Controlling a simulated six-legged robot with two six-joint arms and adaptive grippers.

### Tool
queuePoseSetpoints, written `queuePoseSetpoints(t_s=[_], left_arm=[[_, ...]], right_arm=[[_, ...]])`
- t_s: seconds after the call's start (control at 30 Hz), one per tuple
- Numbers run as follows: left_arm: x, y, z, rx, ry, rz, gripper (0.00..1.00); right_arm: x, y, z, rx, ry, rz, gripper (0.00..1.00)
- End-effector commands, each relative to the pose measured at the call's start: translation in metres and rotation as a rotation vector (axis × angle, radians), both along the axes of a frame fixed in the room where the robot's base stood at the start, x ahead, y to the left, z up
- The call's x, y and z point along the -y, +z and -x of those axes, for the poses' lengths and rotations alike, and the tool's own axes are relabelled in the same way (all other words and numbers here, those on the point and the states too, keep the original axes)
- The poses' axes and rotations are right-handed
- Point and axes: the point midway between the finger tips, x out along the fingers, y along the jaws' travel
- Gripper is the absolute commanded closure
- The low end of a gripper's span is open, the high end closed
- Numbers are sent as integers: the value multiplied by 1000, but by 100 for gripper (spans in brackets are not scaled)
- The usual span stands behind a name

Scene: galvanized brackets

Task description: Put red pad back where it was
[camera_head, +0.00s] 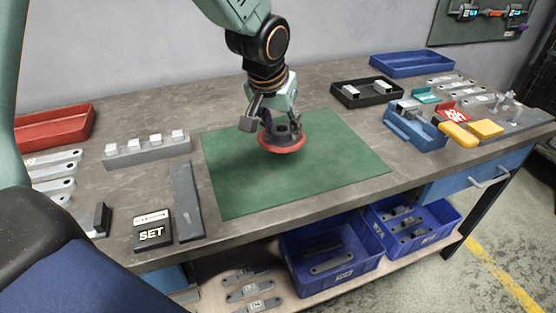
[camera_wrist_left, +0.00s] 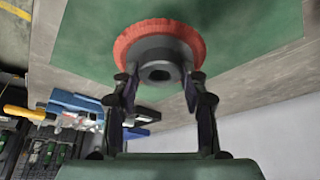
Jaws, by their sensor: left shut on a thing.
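The red pad (camera_head: 283,146) is a round red disc with a dark grey hub on top. It is at the green mat (camera_head: 240,190), right under my left gripper (camera_head: 281,124); I cannot tell whether it touches the mat. In the left wrist view the red pad (camera_wrist_left: 132,38) shows its bristly-looking red rim, and the fingers of my left gripper (camera_wrist_left: 160,85) are on both sides of its dark hub. My left gripper is shut on the pad's hub. My right gripper is in neither view.
A black tray (camera_head: 352,101) with pale blocks stands behind the mat's right side. A blue bin (camera_head: 414,132), a yellow block (camera_head: 458,135) and a red item (camera_head: 451,115) are at the right. A grey block rack (camera_head: 147,153) and a SET box (camera_head: 153,231) are left. Most of the mat is clear.

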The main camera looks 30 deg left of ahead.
Motion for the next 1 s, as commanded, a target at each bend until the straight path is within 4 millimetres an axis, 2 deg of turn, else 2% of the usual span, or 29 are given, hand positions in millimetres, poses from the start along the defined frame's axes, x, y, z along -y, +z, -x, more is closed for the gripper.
queuePoseSetpoints(t_s=[0.03,0.1,0.37,0.57,0.93,0.97,1.0], left_arm=[[0,-14,0,-2,0,-1,81],[0,-25,0,-2,-1,-1,81],[0,-44,0,-1,-1,-1,81],[-1,-72,1,-1,-1,0,81],[-1,-76,2,1,0,0,81],[-1,-75,2,0,0,0,54],[-1,-75,2,0,0,0,50]], right_arm=[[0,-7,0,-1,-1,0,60],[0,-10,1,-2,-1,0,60],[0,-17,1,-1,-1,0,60],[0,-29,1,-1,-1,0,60],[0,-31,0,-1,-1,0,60],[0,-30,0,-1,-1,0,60],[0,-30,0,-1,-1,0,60]])
